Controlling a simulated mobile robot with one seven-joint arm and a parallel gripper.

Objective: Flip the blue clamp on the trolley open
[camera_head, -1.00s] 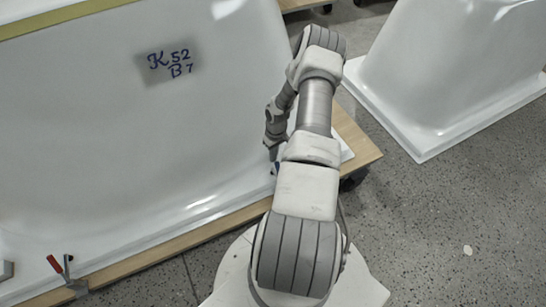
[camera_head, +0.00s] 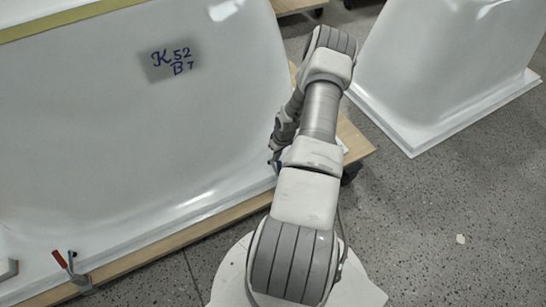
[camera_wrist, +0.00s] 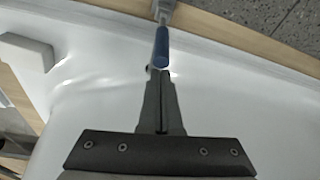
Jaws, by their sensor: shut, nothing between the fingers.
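The blue clamp's handle (camera_wrist: 161,46) stands out in the wrist view, with its grey metal base (camera_wrist: 165,10) on the wooden edge above it. My gripper (camera_wrist: 158,72) is shut and empty. Its fingertips are at the near end of the blue handle; I cannot tell whether they touch. In the head view my gripper (camera_head: 273,160) is low beside the tub's right end, partly hidden by my arm. Only a small bit of blue shows there, and most of the clamp is hidden. The trolley (camera_head: 215,222) is a wooden board under the white tub shell (camera_head: 110,120).
A red-handled clamp (camera_head: 60,259) sits on the trolley's front edge at the left. A second tub shell (camera_head: 450,80) stands at the right. Speckled floor (camera_head: 450,200) is free between them and to the right. A grey block (camera_wrist: 28,50) shows in the wrist view.

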